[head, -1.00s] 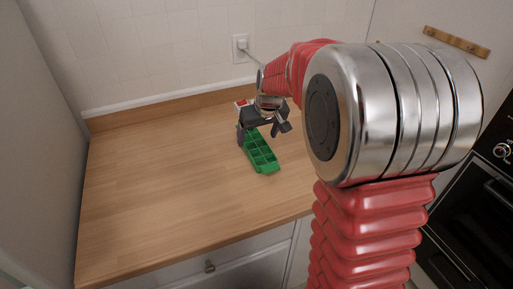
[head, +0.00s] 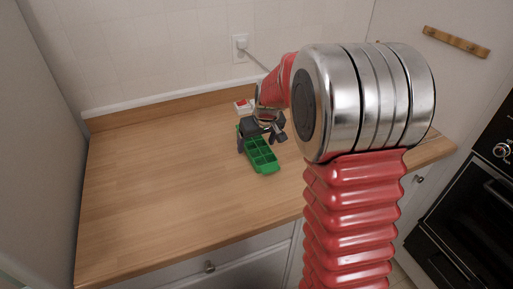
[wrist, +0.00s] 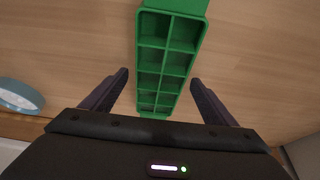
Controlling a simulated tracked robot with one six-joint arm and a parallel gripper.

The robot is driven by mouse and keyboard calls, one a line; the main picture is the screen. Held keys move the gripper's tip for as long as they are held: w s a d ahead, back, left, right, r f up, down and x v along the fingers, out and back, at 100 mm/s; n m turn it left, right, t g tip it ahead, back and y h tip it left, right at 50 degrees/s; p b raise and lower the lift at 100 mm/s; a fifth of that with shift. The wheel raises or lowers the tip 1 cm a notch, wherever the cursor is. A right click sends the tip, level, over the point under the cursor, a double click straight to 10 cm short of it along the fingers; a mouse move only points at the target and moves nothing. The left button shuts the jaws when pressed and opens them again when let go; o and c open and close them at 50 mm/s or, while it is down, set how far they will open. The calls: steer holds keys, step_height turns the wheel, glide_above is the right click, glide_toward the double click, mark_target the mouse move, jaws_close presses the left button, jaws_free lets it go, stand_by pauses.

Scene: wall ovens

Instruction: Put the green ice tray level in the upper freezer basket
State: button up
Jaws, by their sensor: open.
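The green ice tray (head: 262,158), with two rows of compartments, lies on the wooden counter. My gripper (head: 262,142) is at its far end, with the fingers pointing down. In the wrist view the tray (wrist: 168,58) runs between the two spread fingers of my gripper (wrist: 158,78). A gap shows on each side, so neither finger appears to touch it. How high the fingertips are above the counter is hard to tell. The upper freezer basket is not in view.
A small red-and-white object (head: 243,105) stands behind my gripper. A round pale-blue item (wrist: 20,95) shows at the wrist view's left edge. The counter's left part (head: 150,190) is clear. A black oven (head: 465,215) is at right; a grey panel (head: 40,130) bounds the left.

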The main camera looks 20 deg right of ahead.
mark_target(257, 145)
steer(key=shift+c, duration=0.2)
stand_by(0.3)
steer(key=c, duration=1.4)
steer(key=shift+c, duration=0.2)
steer(key=shift+r, duration=0.1)
step_height(257, 145, up, 10)
stand_by(0.5)
